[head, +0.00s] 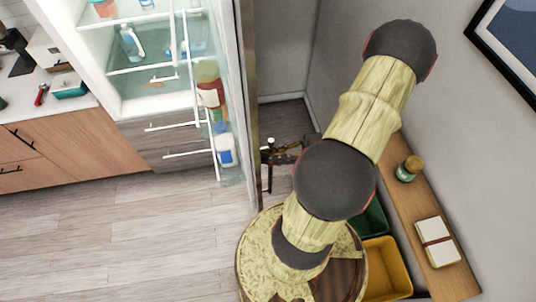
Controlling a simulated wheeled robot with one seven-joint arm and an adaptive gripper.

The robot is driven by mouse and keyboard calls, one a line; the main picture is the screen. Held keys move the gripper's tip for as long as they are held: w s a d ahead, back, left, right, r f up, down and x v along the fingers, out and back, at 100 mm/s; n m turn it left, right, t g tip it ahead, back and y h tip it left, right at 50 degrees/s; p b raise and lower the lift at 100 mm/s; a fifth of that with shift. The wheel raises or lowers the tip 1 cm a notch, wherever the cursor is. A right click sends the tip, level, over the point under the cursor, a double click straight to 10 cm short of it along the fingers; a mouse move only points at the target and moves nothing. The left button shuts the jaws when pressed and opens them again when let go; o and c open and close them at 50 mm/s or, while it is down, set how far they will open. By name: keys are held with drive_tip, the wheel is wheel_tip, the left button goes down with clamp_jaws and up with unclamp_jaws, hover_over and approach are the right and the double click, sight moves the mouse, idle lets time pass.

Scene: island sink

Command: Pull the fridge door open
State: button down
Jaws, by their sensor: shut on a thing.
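The fridge (155,104) stands open at the upper left, with its lit shelves in view. Its door (246,90) is swung out toward me, seen nearly edge-on, with bottles in the inner racks. The dark door handle (269,178) is on the door's outer side, to the right of the door edge. My gripper (271,152) is at the handle and shut on it. My arm partly covers the view to the right, and the fingertips are small and hard to make out.
Wooden cabinets (60,143) and a counter are at the left. The wooden floor (110,235) at lower left is clear. A wall shelf (418,218) with a jar (409,168) and a book (437,242) is at the right, above a yellow bin (387,268) and a green bin (371,220).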

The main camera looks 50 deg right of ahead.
drive_tip(key=c, duration=2.2)
unclamp_jaws()
drive_tip(key=shift+o, duration=0.2)
drive_tip(key=v, duration=1.2)
drive_tip(key=shift+s+a, duration=0.1)
